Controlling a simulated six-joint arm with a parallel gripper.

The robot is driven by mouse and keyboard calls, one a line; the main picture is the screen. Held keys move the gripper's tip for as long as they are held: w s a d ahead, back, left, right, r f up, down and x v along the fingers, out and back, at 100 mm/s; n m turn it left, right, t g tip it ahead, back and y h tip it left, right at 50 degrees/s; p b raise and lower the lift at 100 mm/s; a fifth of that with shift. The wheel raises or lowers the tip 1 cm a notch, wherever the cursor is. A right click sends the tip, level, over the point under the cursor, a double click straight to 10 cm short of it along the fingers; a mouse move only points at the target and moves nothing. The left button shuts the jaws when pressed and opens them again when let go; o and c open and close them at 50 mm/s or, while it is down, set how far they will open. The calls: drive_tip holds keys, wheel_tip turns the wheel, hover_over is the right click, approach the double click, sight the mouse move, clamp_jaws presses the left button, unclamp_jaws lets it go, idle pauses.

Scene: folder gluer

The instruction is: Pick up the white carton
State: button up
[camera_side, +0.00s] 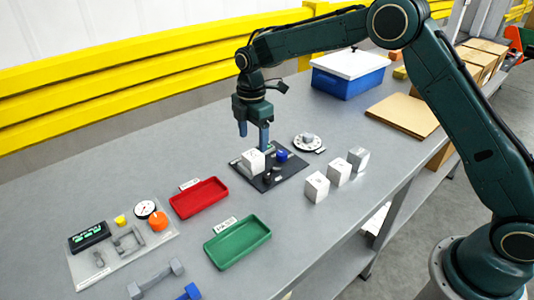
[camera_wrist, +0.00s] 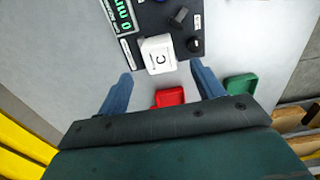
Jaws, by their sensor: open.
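A white carton (camera_side: 253,161) marked with a letter C sits on the black plate (camera_side: 283,181) near the middle of the bench. In the wrist view the carton (camera_wrist: 157,48) lies at the top centre, just beyond the space between the fingertips. My gripper (camera_side: 254,138) is open and empty, pointing down above the carton with a small gap. In the wrist view its two blue fingers (camera_wrist: 161,72) stand apart, and neither visibly touches the carton.
Three similar pale blocks (camera_side: 339,172) stand right of the plate. A blue part (camera_side: 282,155) and small dark parts sit on the plate beside the carton. A red tray (camera_side: 200,198) and green tray (camera_side: 237,242) lie to the left. A lidded blue box (camera_side: 348,80) stands behind.

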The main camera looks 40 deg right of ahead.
sight(253, 155)
drive_tip(key=shift+f, duration=0.8)
drive_tip(key=shift+a+f, duration=0.1)
drive_tip(key=shift+f, duration=2.5)
drive_tip(key=c, duration=1)
drive_tip(key=shift+r, duration=0.15)
drive_tip(key=shift+c, duration=0.2)
wheel_tip(253, 155, up, 20)
